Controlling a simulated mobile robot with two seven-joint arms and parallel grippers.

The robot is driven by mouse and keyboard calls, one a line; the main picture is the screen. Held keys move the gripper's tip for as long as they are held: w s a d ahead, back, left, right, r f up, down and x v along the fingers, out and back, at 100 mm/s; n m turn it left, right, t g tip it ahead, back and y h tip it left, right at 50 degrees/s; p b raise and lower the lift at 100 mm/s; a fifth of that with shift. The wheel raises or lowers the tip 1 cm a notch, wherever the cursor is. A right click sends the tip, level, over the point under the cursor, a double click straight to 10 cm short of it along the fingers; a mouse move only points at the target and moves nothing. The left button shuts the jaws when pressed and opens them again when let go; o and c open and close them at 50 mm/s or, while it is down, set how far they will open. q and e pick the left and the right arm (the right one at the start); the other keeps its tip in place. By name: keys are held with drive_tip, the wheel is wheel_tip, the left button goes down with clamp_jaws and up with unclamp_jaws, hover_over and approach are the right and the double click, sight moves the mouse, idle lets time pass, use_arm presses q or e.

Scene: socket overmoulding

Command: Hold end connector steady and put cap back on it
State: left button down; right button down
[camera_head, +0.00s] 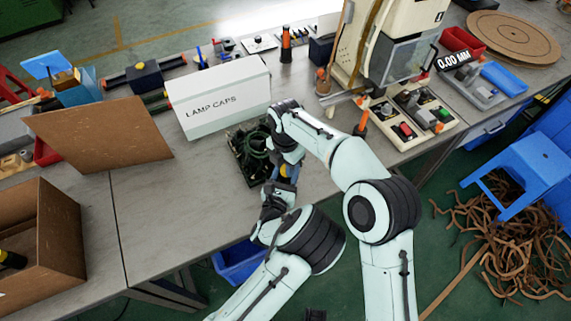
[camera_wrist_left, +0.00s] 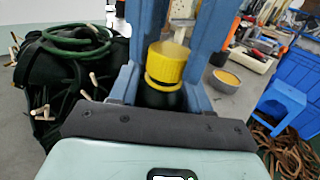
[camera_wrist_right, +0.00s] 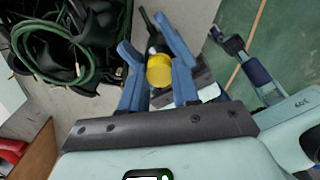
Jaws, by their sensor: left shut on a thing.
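The end connector is black, with a yellow cap at its end. In the left wrist view the cap (camera_wrist_left: 166,64) sits upright over the black connector (camera_wrist_left: 160,97), between the blue fingers of my left gripper (camera_wrist_left: 183,45), which is shut on the connector. In the right wrist view the yellow cap (camera_wrist_right: 160,70) lies between the blue fingers of my right gripper (camera_wrist_right: 152,42). Those fingers look slightly apart from it. The black connector (camera_wrist_right: 153,38) extends beyond the cap. How firmly the cap is seated cannot be told.
A dark tray of coiled green cables (camera_head: 240,160) stands close left of the grippers. The white LAMP CAPS box (camera_head: 215,100) is behind it. A brown board (camera_head: 97,135) leans at left, and a machine (camera_head: 400,45) stands at right.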

drive_tip(key=m, duration=0.9)
drive_tip(key=shift+m, duration=0.4)
drive_tip(key=c, duration=0.8)
unclamp_jaws()
drive_tip(key=shift+r, duration=2.25)
drive_tip(key=shift+c, duration=0.5)
